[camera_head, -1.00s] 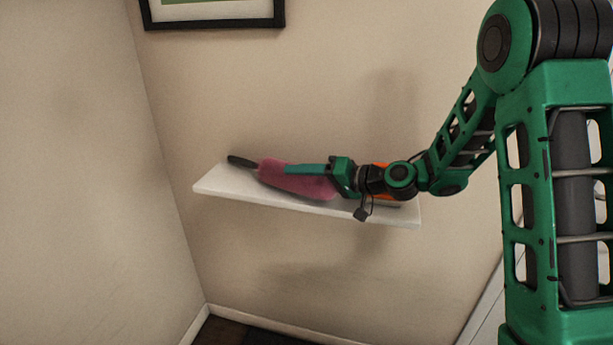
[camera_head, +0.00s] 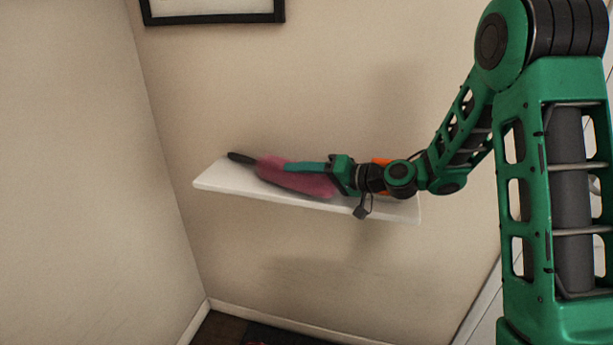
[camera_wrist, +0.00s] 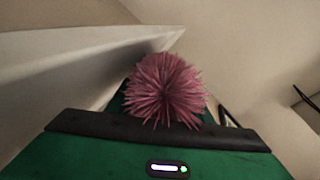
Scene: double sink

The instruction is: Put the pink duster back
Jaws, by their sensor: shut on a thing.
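The pink duster (camera_head: 300,181) lies lengthwise along the white wall shelf (camera_head: 215,184) in the head view. Its dark handle (camera_head: 241,158) points left, toward the shelf's left end. My gripper (camera_head: 305,168) reaches in from the right and is shut on the duster's pink fluffy part. One finger lies along the duster's upper side; the other finger is hidden. In the wrist view, the round pink end of the duster (camera_wrist: 166,90) shows between the fingers. Whether the duster rests its weight on the shelf cannot be told.
An orange thing (camera_head: 381,162) shows behind my wrist, at the right part of the shelf; most of it is hidden. A framed picture (camera_head: 213,12) hangs above on the wall. The left end of the shelf is bare.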

